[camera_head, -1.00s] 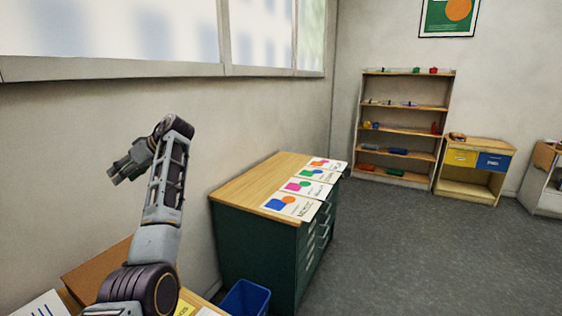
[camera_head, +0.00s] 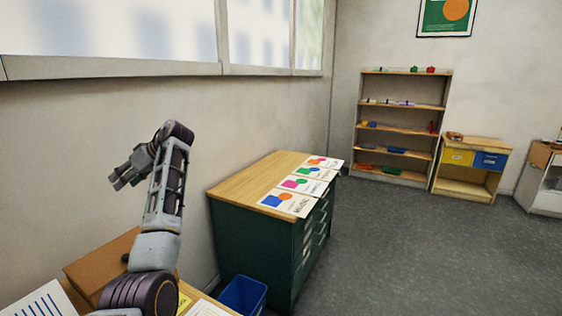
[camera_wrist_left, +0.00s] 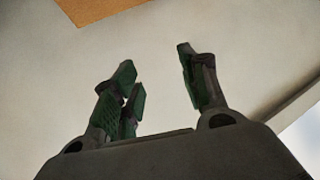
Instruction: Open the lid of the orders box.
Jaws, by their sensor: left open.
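A brown box (camera_head: 98,266) with a flat closed top stands on the table at the lower left of the head view. It is probably the orders box, but I see no label on it. A small dark knob shows at its right edge, and my left arm hides part of that side. My left gripper (camera_head: 119,181) is raised well above the box, apart from it, pointing left. In the left wrist view the left gripper (camera_wrist_left: 157,62) has its fingers spread with nothing between them. My right gripper is not in view.
A green drawer cabinet (camera_head: 235,240) with several printed sheets stands to the right of my arm. A blue bin (camera_head: 243,296) is on the floor beside it. Papers lie around the box. A wall with windows runs behind. Open floor (camera_head: 420,250) lies to the right.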

